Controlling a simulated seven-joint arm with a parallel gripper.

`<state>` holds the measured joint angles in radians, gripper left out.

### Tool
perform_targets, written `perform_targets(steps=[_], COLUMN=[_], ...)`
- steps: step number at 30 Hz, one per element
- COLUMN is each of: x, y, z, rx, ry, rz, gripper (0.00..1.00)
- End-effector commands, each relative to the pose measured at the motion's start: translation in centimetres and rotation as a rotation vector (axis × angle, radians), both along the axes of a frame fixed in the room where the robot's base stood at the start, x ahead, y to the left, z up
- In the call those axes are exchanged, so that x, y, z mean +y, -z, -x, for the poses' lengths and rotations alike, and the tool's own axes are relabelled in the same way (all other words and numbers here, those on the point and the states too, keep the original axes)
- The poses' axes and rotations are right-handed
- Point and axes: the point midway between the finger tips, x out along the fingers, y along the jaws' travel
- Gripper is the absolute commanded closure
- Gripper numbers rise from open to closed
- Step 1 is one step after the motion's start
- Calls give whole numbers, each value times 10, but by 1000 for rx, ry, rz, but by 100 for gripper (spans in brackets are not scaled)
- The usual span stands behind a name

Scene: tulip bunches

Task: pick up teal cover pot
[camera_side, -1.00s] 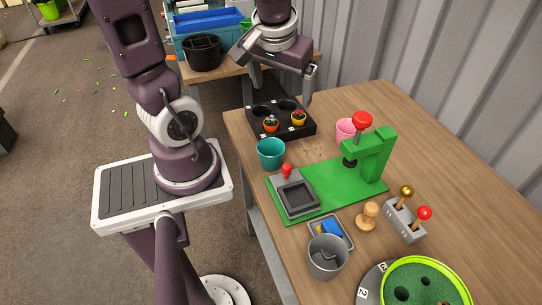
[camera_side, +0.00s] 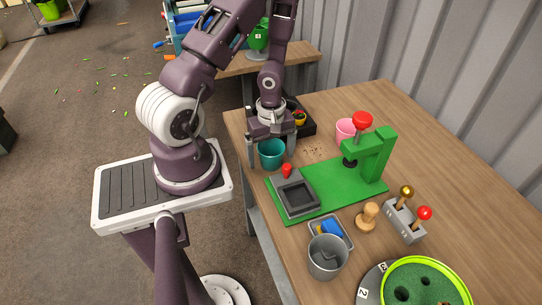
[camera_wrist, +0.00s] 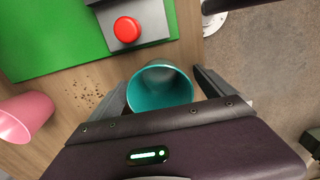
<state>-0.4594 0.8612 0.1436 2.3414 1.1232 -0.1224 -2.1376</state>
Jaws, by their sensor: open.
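The teal cover pot (camera_side: 271,155) stands upright on the wooden table near its left edge, beside the green board. In the wrist view the teal pot (camera_wrist: 161,88) shows its open, empty mouth between my two fingers. My gripper (camera_side: 271,158) is open, with one finger on each side of the pot. In the wrist view my gripper (camera_wrist: 157,90) shows a small gap at the right finger; whether the left finger touches the pot I cannot tell.
A green board (camera_side: 330,183) with a grey block and red knob (camera_side: 287,170) lies close to the pot. A pink pot (camera_side: 345,129) stands further right. A black tray (camera_side: 305,128) is behind my gripper. A grey bucket (camera_side: 327,258) stands nearer the camera.

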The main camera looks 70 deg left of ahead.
Motion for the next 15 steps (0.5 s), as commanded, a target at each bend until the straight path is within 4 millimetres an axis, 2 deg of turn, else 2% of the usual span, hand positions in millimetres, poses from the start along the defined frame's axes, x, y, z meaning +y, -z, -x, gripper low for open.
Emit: perform_targets(steps=[8,15], x=[1,1], y=[4,4], z=[0,0], rx=[-2,-1], ry=[0,0], rz=[-2,-3], gripper=[7,52])
